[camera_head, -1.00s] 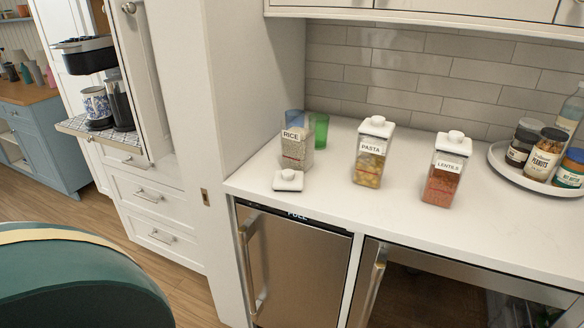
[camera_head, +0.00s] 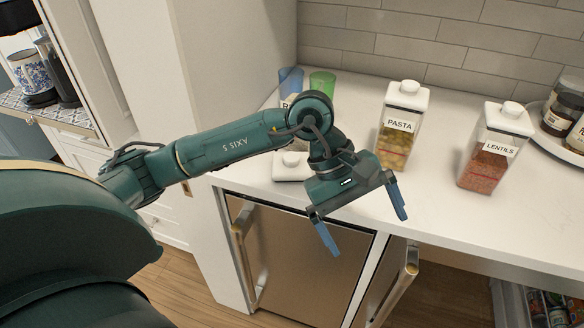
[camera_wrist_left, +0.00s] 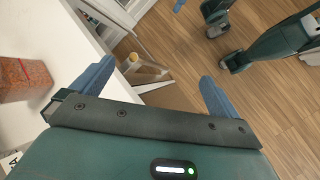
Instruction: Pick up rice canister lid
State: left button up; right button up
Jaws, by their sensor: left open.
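The white rice canister lid (camera_head: 290,168) lies on the counter near its left front edge, partly hidden behind my left arm. The rice canister (camera_head: 287,101) stands behind it, mostly covered by the arm; only part of its label shows. My left gripper (camera_head: 365,228) is open and empty, to the right of the lid and over the counter's front edge. In the left wrist view its two blue fingers (camera_wrist_left: 153,86) are spread wide, with the counter edge and floor beyond. The lid does not show in that view. My right gripper is not in view.
Lidded pasta (camera_head: 396,140) and lentils (camera_head: 490,150) canisters stand to the right on the counter. Blue (camera_head: 291,78) and green (camera_head: 322,82) cups stand at the back left. A round tray with jars (camera_head: 539,132) is at the far right. Fridge handles (camera_head: 245,252) project below the counter.

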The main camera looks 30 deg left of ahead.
pick_arm(q)
jog(key=w+a+r+m+t+y, duration=0.1)
jog(key=w+a+m+t+y, duration=0.1)
jog(key=w+a+y, duration=0.35)
jog(key=t+y, duration=0.2)
jog(key=y, duration=0.2)
send_near(291, 160)
jog(key=x, duration=0.5)
jog(key=shift+w+f, duration=0.15)
jog(key=shift+w, duration=0.15)
jog(key=shift+f, duration=0.2)
jog(key=p+x, duration=0.1)
jog(key=x, duration=0.3)
jog(key=shift+a+f+p, duration=0.1)
jog(key=shift+p, duration=0.2)
jog(key=shift+f, duration=0.35)
jog(key=shift+w+f, duration=0.15)
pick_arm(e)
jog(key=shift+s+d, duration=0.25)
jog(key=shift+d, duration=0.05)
pick_arm(q)
jog(key=shift+c, duration=0.4)
